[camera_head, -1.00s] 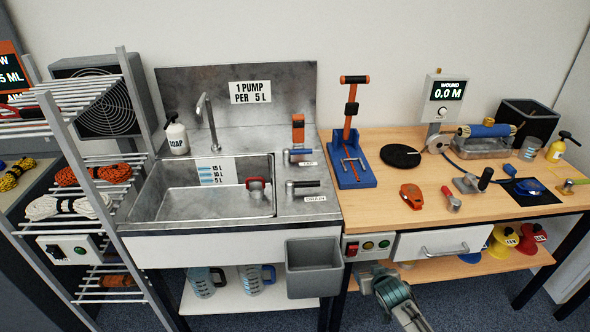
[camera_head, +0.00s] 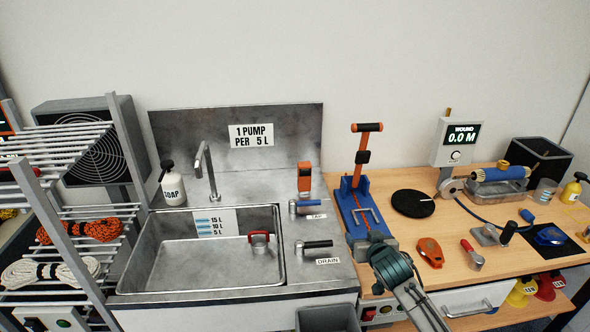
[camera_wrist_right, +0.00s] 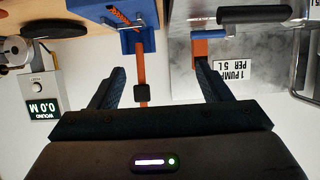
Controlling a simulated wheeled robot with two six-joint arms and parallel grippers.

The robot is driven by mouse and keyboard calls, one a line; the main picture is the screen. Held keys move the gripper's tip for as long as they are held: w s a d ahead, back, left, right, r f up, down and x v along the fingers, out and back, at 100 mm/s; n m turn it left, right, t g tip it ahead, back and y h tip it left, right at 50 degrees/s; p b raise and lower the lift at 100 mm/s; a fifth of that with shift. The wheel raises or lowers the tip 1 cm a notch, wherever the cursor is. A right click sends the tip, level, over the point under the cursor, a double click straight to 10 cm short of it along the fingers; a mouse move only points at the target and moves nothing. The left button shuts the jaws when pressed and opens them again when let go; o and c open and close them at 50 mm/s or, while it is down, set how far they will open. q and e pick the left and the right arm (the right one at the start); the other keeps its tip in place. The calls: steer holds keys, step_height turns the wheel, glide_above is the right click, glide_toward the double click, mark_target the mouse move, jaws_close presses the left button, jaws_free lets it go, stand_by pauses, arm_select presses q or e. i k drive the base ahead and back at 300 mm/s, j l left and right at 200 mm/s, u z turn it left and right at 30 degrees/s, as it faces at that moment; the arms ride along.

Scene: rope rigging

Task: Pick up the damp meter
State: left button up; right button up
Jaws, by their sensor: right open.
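The upright orange and dark handheld device on the back right ledge of the sink looks like the damp meter (camera_head: 304,177). In the right wrist view, which is upside down, its orange body (camera_wrist_right: 203,46) shows beyond the tip of one finger, apart from it. My right gripper (camera_head: 378,245) is in front of the blue stand, to the right of and nearer than the device. In the wrist view my right gripper (camera_wrist_right: 158,82) is open, with nothing between its fingers. My left gripper is out of view.
A blue stand (camera_head: 355,205) with an upright orange lever rises beside the device. A blue-handled tap lever (camera_head: 305,207) and a black drain lever (camera_head: 314,245) lie in front of the device. An orange tool (camera_head: 430,252) lies on the wooden bench (camera_head: 455,235).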

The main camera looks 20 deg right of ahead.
mark_target(304, 168)
steer(key=i+j, duration=0.1)
steer(key=i, duration=0.4)
steer(key=i+j, duration=0.15)
steer(key=i, duration=0.35)
